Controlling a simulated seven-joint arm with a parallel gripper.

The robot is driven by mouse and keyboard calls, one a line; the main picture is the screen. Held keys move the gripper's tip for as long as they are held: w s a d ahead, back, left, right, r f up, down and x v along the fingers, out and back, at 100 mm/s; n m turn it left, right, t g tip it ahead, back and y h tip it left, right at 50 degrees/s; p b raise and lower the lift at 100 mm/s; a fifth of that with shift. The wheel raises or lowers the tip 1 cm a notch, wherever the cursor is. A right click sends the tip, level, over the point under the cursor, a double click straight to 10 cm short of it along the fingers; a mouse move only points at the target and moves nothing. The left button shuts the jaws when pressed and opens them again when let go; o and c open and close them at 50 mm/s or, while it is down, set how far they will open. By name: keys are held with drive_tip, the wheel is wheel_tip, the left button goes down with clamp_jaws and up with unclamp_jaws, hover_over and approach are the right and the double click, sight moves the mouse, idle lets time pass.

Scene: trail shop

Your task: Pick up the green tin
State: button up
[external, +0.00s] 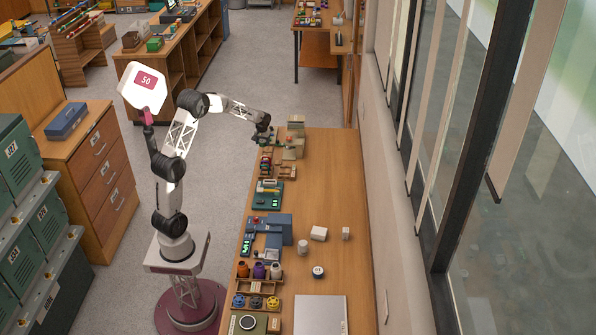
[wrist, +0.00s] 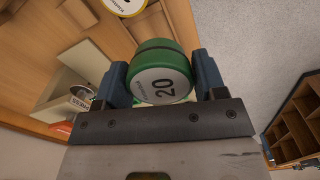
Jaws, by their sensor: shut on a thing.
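The green tin (wrist: 165,54) is a short round can with a dark band and a white label reading 20. In the wrist view it sits between the two blue fingers of my gripper (wrist: 161,75), which are shut on its sides. In the external view my gripper (external: 263,132) is at the far end of the long wooden counter (external: 338,200), near its left edge. The tin cannot be made out clearly there.
A yellow-rimmed round item (wrist: 126,5) shows at the top of the wrist view. A cream box (wrist: 90,64) is at left. Wooden trays and a blue device (external: 279,228) line the counter's left side. Windows run along the right. The counter's middle is mostly clear.

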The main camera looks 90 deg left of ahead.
drive_tip(key=shift+r, duration=0.6)
